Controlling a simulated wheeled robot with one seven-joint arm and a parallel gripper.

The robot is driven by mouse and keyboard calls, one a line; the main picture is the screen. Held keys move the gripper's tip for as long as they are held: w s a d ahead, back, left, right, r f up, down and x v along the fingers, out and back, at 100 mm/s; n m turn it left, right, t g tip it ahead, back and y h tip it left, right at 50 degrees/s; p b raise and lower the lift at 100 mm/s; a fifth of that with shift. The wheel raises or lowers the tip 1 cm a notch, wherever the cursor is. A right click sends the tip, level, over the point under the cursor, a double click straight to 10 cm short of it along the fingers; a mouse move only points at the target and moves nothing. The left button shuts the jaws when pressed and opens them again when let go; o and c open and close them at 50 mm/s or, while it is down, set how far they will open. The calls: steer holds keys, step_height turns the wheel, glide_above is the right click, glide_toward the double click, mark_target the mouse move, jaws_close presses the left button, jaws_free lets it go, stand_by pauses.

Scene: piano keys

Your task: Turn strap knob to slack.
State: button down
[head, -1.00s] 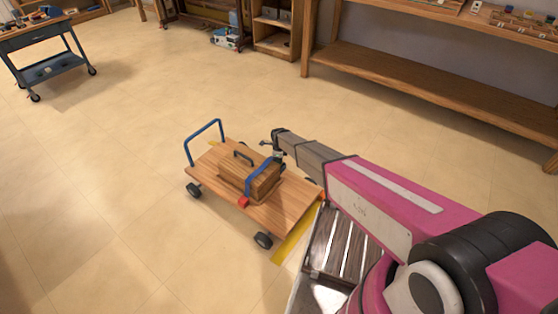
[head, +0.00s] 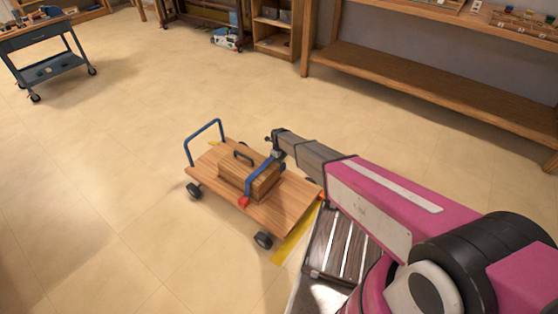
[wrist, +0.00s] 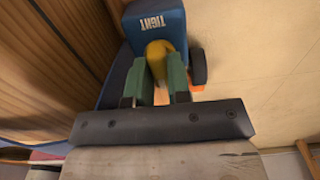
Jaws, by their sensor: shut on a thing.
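The wooden box (head: 235,181) with a dark handle sits on the wooden cart (head: 290,203), with a blue strap (head: 258,180) over it. In the wrist view, a blue block (wrist: 153,24) carries the word "TIGHT". A yellow knob (wrist: 160,50) stands in front of it. My gripper (wrist: 163,75) has its two green fingers on either side of the yellow knob, shut on it. In the head view, my gripper (head: 274,148) is at the strap's far end beside the box, and the knob is too small to make out there. A red piece (head: 243,202) sits at the strap's near end.
The cart has a blue push handle (head: 205,142) and black wheels on a tiled floor. A yellow strip (head: 292,240) lies along the cart's near right edge. A workbench (head: 440,90) stands at the back right and a blue tool trolley (head: 48,62) at the far left.

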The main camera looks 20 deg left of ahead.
steer(key=c, duration=1.1)
jaws_free()
steer(key=shift+o, duration=0.2)
steer(key=shift+r, duration=0.1)
step_height(320, 180, up, 11)
